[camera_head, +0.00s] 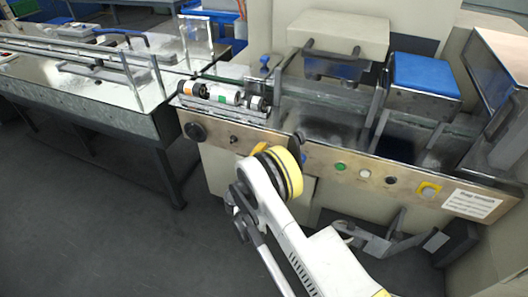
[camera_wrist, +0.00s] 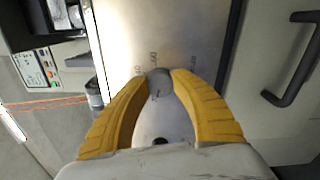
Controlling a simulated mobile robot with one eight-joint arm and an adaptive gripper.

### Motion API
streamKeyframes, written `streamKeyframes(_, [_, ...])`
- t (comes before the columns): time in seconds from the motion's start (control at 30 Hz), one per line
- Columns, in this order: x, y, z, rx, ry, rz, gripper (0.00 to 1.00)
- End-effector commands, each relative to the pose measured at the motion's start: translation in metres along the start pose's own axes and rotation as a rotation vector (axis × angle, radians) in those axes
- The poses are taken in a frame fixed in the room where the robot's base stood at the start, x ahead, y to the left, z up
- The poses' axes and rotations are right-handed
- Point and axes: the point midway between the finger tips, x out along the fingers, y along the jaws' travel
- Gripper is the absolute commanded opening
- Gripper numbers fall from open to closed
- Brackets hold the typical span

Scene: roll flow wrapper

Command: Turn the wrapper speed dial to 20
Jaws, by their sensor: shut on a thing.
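The grey wrapper speed dial (camera_wrist: 159,82) sits on the brushed metal panel (camera_wrist: 165,30), with small printed numbers around its far side. My gripper (camera_wrist: 160,78) is shut on the dial, one yellow finger on each side. In the head view my gripper (camera_head: 262,147) is at the machine's front panel (camera_head: 325,161), mostly behind my yellow-ringed wrist. The dial is hidden there.
A black knob (camera_head: 195,131) is on the panel's left. A green button (camera_head: 340,166), a white button (camera_head: 365,174), a black button (camera_head: 391,180) and a yellow-framed switch (camera_head: 429,190) line the right. A dark handle (camera_wrist: 292,75) is at the right of the wrist view.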

Motion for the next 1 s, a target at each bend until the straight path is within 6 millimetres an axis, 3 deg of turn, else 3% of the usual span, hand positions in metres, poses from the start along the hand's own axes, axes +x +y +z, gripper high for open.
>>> streamKeyframes(0.17, [0.001,0.001,0.002,0.000,-0.003,0.001,0.00])
streamKeyframes(0.2, [0.001,0.001,0.002,0.000,-0.003,0.001,0.32])
streamKeyframes(0.27, [0.001,0.001,0.001,0.000,-0.003,0.001,0.51])
streamKeyframes(0.3, [0.001,0.000,0.001,0.000,-0.003,0.001,0.54])
streamKeyframes(0.63, [0.000,0.004,0.001,0.001,-0.001,0.000,0.54])
streamKeyframes(0.83, [0.001,0.035,0.007,0.001,-0.002,0.001,0.54])
streamKeyframes(0.87, [0.001,0.042,0.009,0.000,-0.002,0.001,0.58])
streamKeyframes(0.93, [0.001,0.057,0.013,-0.001,-0.003,0.002,0.77])
streamKeyframes(1.0, [0.001,0.072,0.015,-0.003,-0.004,0.005,0.77])
